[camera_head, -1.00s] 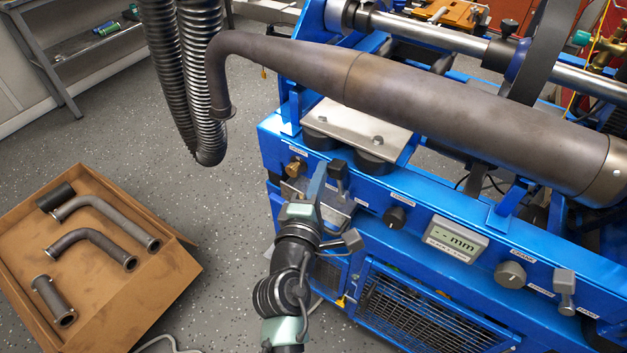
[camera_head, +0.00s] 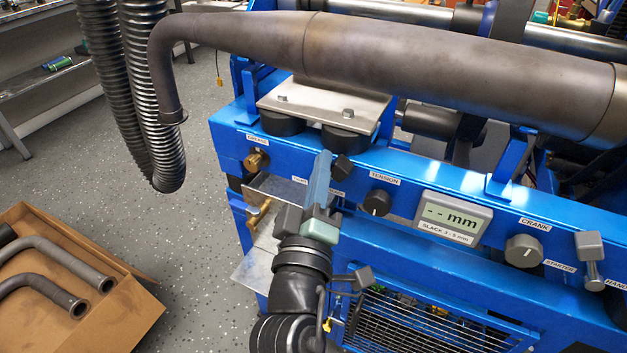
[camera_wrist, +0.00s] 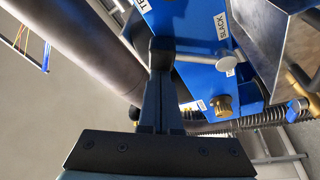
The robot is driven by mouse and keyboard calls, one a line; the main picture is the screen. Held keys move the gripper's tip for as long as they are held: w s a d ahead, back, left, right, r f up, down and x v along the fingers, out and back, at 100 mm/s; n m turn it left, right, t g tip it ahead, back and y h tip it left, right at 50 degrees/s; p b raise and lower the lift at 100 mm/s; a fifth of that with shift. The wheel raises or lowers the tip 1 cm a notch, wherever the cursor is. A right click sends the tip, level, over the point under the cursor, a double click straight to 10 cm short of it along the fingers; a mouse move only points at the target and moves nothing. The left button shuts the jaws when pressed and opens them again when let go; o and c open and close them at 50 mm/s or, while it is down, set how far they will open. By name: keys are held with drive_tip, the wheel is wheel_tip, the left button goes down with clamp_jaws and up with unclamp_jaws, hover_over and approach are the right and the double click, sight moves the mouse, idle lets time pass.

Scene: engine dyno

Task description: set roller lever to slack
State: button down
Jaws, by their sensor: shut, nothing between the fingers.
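The roller lever shows in the wrist view as a black block grip (camera_wrist: 163,47) on a pale rod (camera_wrist: 200,58) that runs right to a round end. Its black grip also shows in the head view (camera_head: 343,167), upright on the blue front panel. A "SLACK" label (camera_wrist: 221,26) sits beyond the rod's round end. My gripper (camera_head: 322,158) is shut and empty, close against the left side of the grip. In the wrist view the fingertips (camera_wrist: 160,70) overlap the grip; whether they touch it I cannot tell. My gripper hides the lever's lower part in the head view.
A black knob (camera_head: 376,203) and a display reading "-- mm" (camera_head: 453,219) lie to the right. The exhaust pipe (camera_head: 400,65) runs above the panel. A brass fitting (camera_head: 257,160) and metal plates (camera_head: 262,265) are to the left. A box of pipes (camera_head: 120,325) stands on the floor.

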drive_tip(key=shift+s+d+m+b, duration=0.15)
drive_tip(key=shift+d+m+b, duration=0.05)
drive_tip(key=shift+m+b, duration=0.2)
drive_tip(key=shift+f, duration=0.15)
